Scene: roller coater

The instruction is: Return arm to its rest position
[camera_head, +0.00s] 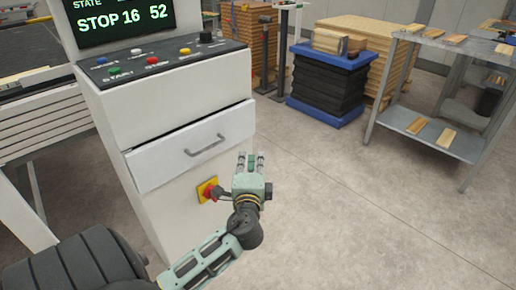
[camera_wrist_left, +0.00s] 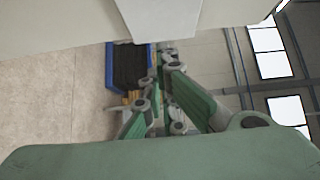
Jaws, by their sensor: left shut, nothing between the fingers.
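My left gripper (camera_head: 251,162) is in front of the white control cabinet (camera_head: 185,128), just right of the red and yellow switch (camera_head: 208,190). Its fingers point away from me and are shut with nothing between them. In the left wrist view the green fingers (camera_wrist_left: 160,92) lie close together, with a pale cabinet part above them. The cabinet drawer (camera_head: 195,147) with a grey handle stands slightly out. My right gripper is in neither view.
The panel (camera_head: 160,62) has several coloured buttons, under a screen (camera_head: 122,17) reading STOP. A blue and black lift table (camera_head: 328,82) bearing wood blocks stands behind. A metal shelf (camera_head: 430,130) with boards is at right. The floor (camera_head: 370,205) between is clear.

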